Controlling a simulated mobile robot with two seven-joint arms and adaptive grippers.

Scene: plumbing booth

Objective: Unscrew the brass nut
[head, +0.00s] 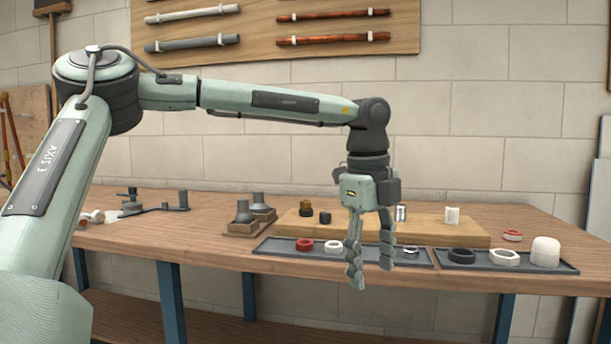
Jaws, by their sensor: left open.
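A small brass-coloured piece (305,206), which looks like the brass nut, stands at the left part of a wooden board (350,233) on the workbench. It is too small for me to make out its thread or what it sits on. My left gripper (370,274) points down with its two fingers apart and nothing between them. In the picture it hangs to the right of the brass piece and lower, in front of the board and the front tray. My right gripper is not in view.
A dark ring (325,217) is beside the brass piece, and a white fitting (452,215) stands on the board's right. Front trays hold a red ring (304,244), a black ring (461,255) and a white cap (545,252). Grey fittings (258,203) stand in a wooden holder at left.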

